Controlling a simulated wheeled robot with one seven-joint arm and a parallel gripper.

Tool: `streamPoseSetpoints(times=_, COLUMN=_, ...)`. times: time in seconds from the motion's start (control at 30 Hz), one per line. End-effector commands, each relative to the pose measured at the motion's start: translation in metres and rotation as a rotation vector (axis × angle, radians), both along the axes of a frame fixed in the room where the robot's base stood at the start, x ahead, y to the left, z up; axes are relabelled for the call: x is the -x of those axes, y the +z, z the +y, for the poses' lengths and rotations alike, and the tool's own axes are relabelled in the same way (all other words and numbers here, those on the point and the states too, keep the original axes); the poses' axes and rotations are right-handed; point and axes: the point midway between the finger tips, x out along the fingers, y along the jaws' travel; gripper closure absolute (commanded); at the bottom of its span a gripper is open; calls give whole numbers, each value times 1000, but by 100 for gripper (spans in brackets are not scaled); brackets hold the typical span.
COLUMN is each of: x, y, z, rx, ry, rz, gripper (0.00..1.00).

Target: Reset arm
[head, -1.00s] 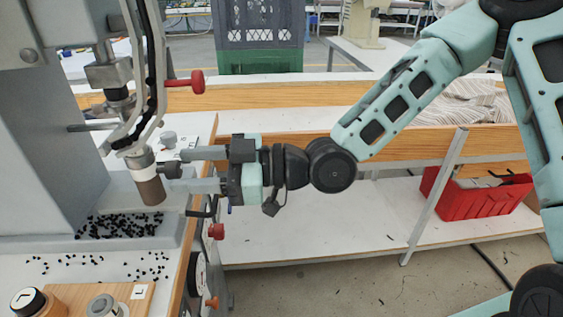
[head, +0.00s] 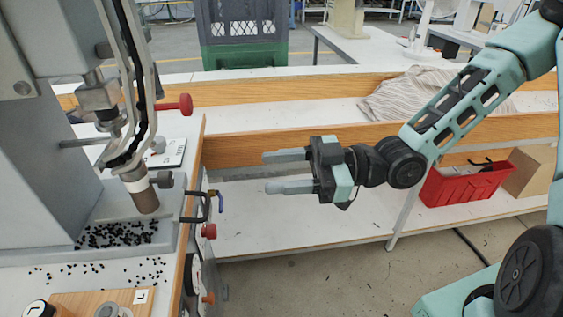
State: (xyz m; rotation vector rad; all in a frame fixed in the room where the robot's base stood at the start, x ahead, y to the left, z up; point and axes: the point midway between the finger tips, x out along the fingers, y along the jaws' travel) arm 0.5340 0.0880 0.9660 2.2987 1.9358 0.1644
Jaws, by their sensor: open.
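My gripper (head: 268,171) is open and empty. Its two grey fingers point left, in the air over the lower white shelf in the middle of the head view. My arm reaches in from the right. The eyelet press (head: 112,100) stands at the left, with a brown cylindrical tip (head: 143,197) at its lower end. My fingertips are to the right of the press, clear of it, with a visible gap between them.
Many black eyelets (head: 118,235) lie scattered on the press base. A black hook-like handle (head: 198,207) and red knobs (head: 209,231) stick out at the bench edge. A red bin (head: 462,186) sits on the lower shelf at right. Striped cloth (head: 412,95) lies on the bench behind.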

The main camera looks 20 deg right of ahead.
Motion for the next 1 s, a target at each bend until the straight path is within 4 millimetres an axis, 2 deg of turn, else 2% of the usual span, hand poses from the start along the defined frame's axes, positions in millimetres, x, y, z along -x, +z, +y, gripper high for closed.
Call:
streamPoseSetpoints(times=0.43, x=0, y=-1, z=0, rx=5, ry=0, rz=2, gripper=51)
streamPoseSetpoints(times=0.53, x=0, y=-10, z=6, rx=75, ry=0, rz=34, gripper=51)
streamPoseSetpoints(times=0.7, x=2, y=-52, z=17, rx=418, ry=-35, rz=178, gripper=51)
streamPoseSetpoints(times=0.8, x=6, y=-73, z=10, rx=674, ry=-102, rz=274, gripper=51)
streamPoseSetpoints(times=0.9, x=11, y=-77, z=-6, rx=894, ry=-201, rz=358, gripper=51)
streamPoseSetpoints(times=1.0, x=20, y=-65, z=-20, rx=1065, ry=-319, rz=440, gripper=51)
